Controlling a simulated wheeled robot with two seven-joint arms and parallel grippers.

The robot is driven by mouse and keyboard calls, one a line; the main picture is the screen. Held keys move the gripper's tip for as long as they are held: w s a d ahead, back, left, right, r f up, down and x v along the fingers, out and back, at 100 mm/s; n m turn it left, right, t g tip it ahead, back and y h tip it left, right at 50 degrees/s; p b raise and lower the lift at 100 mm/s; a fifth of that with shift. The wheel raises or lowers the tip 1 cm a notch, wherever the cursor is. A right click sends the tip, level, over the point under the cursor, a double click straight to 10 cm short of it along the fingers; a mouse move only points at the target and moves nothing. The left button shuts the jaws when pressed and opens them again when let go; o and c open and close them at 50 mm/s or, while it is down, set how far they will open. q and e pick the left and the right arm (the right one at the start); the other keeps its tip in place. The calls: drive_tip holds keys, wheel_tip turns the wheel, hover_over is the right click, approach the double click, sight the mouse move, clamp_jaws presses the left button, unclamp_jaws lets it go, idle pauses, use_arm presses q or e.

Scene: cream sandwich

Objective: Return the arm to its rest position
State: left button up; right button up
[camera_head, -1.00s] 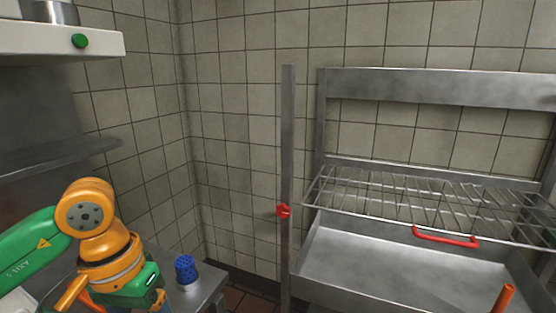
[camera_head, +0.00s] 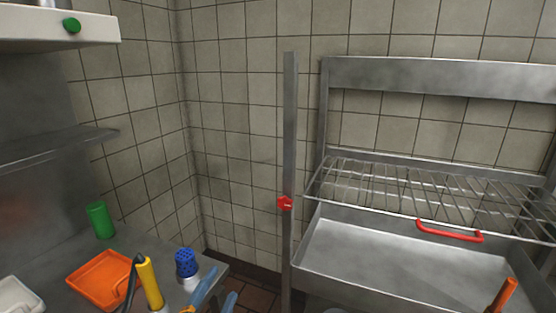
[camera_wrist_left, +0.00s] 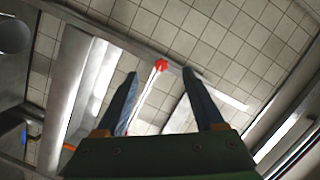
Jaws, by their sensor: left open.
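My left gripper (camera_head: 215,292) shows only in part at the bottom edge of the head view, as blue fingers over the front of the counter. In the left wrist view the gripper (camera_wrist_left: 158,78) has its two dark blue fingers spread wide, with nothing between them. Its green palm fills the lower middle. Most of my left arm is out of the head view. My right gripper is not in view.
The steel counter (camera_head: 60,262) at left holds an orange tray (camera_head: 100,279), a green cylinder (camera_head: 100,220), a blue-topped container (camera_head: 186,264) and a yellow cylinder (camera_head: 150,283). A steel post (camera_head: 290,150) stands mid-view. A wire rack (camera_head: 400,180) sits at right.

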use_arm(q)
drive_tip(key=s+a+f+n+g+y, duration=0.1)
drive_tip(key=s+a+f+n+g, duration=0.2)
drive_tip(key=s+f+n+g, duration=0.6)
drive_tip(key=s+a+f+n+g+y, duration=0.2)
drive_tip(key=s+a+f+n+g, duration=0.15)
drive_tip(key=s+f, duration=0.9)
wheel_tip(320, 180, down, 17)
drive_tip(key=s+m+g, duration=0.1)
drive_tip(key=s+g, duration=0.1)
drive_tip(key=s, duration=0.1)
drive_tip(key=s+a+f+g, duration=0.1)
drive_tip(key=s+f, duration=0.8)
drive_tip(key=s, duration=0.2)
drive_tip(key=shift+s+f, duration=0.15)
drive_tip(key=shift+f, duration=0.05)
drive_tip(key=shift+a, duration=0.1)
